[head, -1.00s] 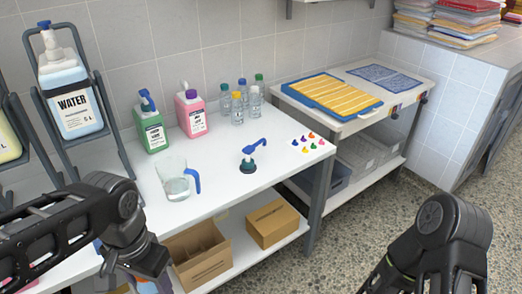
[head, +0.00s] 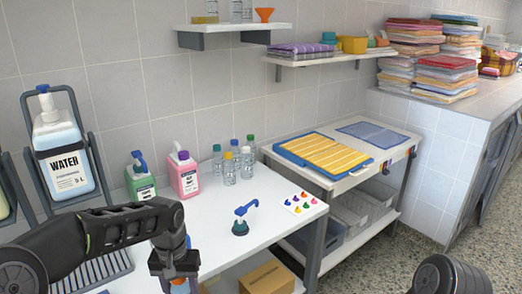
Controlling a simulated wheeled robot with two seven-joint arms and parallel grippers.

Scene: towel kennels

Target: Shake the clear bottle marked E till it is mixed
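Several small clear bottles (head: 229,168) stand upright in a cluster at the back of the white table, with green, blue and yellow caps. Their marks are too small to read, so I cannot tell which is E. My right gripper is out of view; only part of that arm shows at the bottom right.
A water canister (head: 63,150) stands at left. A wall shelf (head: 237,29) hangs above.

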